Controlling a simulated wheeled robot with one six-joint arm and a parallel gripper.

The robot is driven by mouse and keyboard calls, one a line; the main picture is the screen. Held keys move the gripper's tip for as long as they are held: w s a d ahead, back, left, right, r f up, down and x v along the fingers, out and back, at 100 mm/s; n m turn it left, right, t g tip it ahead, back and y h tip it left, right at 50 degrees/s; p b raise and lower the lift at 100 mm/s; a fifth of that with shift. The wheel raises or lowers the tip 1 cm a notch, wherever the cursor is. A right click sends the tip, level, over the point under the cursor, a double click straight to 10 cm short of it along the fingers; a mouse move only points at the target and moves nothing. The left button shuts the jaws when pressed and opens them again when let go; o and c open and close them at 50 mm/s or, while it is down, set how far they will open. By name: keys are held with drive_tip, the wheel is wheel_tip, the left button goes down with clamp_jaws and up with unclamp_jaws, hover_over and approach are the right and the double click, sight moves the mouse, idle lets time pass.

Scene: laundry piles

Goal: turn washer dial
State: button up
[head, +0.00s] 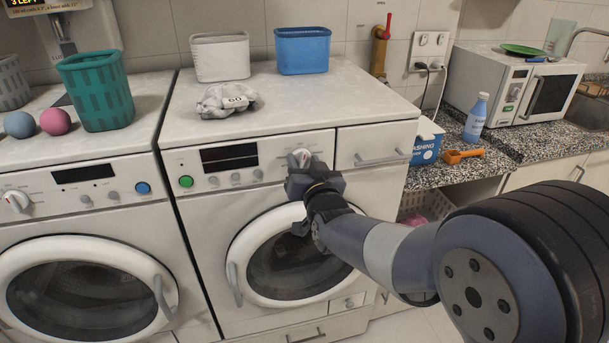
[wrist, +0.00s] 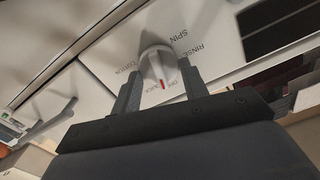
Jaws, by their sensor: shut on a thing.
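The washer dial (head: 300,157) is a white knob on the front panel of the right-hand washer (head: 250,215). In the wrist view the dial (wrist: 158,62) sits between my two dark fingers, and its red mark points toward the gripper's palm, near small lettering. "RINSE" and "SPIN" are printed beside it. My gripper (head: 299,172) is shut on the dial; in the wrist view the gripper (wrist: 158,80) has a finger on each side of it. In the head view my gripper hides the dial's lower part.
A second washer (head: 85,260) with its own white dial (head: 16,201) stands at the left. On the right washer's top are a grey cloth (head: 226,100), a white basket (head: 220,57) and a blue basket (head: 302,50). A green button (head: 186,181) is left on the same panel.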

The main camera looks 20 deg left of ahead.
drive_tip(key=m+b, duration=0.1)
drive_tip(key=b, duration=0.1)
drive_tip(key=m+b, duration=0.2)
drive_tip(key=b, duration=0.1)
drive_tip(key=shift+f+m, duration=0.3)
drive_tip(key=shift+f, duration=0.05)
drive_tip(key=m+b, duration=0.3)
drive_tip(key=b, duration=0.2)
drive_tip(key=shift+w+d+m, duration=0.1)
drive_tip(key=shift+m, duration=0.3)
drive_tip(key=m+b, duration=0.3)
drive_tip(key=shift+r+b, duration=0.1)
drive_tip(key=shift+b, duration=0.2)
drive_tip(key=shift+r+m+b, duration=0.1)
drive_tip(key=shift+m+b, duration=0.7)
drive_tip(key=shift+m, duration=0.4)
drive_tip(key=o, duration=0.9)
drive_tip(key=shift+o, duration=0.2)
